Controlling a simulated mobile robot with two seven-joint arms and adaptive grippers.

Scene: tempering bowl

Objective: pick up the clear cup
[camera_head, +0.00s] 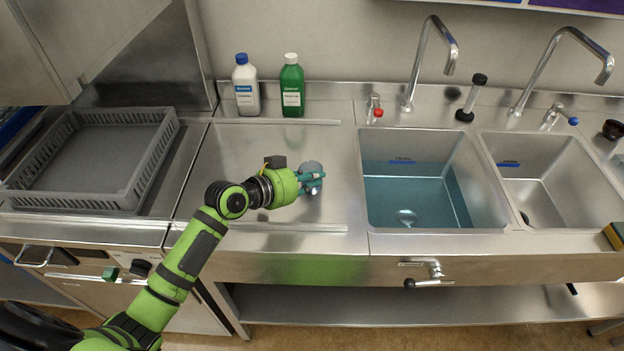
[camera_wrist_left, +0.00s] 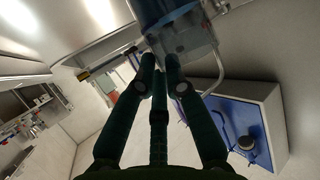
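A clear cup (camera_head: 312,167) is at my left gripper (camera_head: 312,180), over the right part of the steel drainboard left of the sinks. The gripper's dark green fingers overlap the cup and hide its middle. In the left wrist view the bluish see-through cup (camera_wrist_left: 182,35) is at the top, cut off by the frame edge. The fingertips (camera_wrist_left: 160,64) are close together at its lower end. Whether they clamp the cup is not clear, nor whether it touches the drainboard. My right gripper is out of view.
A water-filled sink (camera_head: 470,180) lies right of the gripper, with an empty sink (camera_head: 595,190) beyond. A white bottle (camera_head: 246,92) and a green bottle (camera_head: 292,90) stand at the back. A grey rack (camera_head: 140,165) is at left. The drainboard (camera_head: 240,150) is otherwise clear.

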